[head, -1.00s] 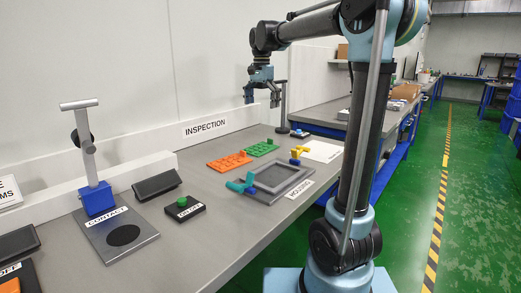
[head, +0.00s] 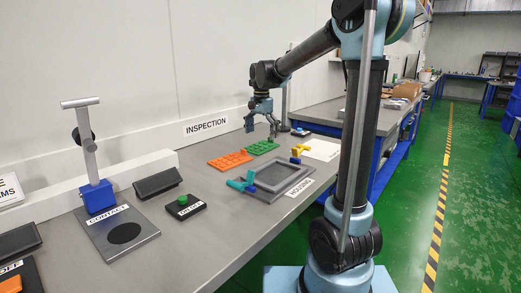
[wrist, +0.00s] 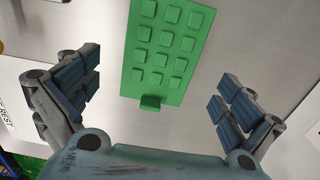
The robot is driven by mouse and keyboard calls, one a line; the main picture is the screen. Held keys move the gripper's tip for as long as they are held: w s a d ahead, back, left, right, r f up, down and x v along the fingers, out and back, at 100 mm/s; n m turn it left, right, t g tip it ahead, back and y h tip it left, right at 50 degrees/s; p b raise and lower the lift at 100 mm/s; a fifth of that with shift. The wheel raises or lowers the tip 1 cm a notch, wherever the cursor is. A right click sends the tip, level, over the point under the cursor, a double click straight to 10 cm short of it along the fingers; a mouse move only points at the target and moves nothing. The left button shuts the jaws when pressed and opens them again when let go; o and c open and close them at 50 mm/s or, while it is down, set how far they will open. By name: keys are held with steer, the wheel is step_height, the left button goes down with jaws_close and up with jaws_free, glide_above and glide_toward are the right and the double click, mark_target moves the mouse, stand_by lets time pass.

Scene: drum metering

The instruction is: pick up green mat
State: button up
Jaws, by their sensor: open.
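The green mat (head: 262,148) lies flat on the grey bench, just behind the orange mat. In the wrist view the green mat (wrist: 166,48) shows raised square pads and a small tab at its near end. My gripper (head: 262,130) is open and empty above the bench, over the far side of the green mat in the head view. In the wrist view my gripper (wrist: 158,100) has its fingers wide apart, one on each side of the mat's near end. The fingers do not touch the mat.
An orange mat (head: 230,160) lies next to the green one. A grey holding frame (head: 282,176) with a teal clamp (head: 241,184) and a yellow clamp (head: 298,150) is in front. A white sheet (head: 321,150) lies to the right. The wall ledge (head: 215,132) runs behind.

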mark_target(261, 145)
steer(key=shift+a+f, duration=0.1)
steer(key=shift+f, duration=1.65)
steer(key=c, duration=1.7)
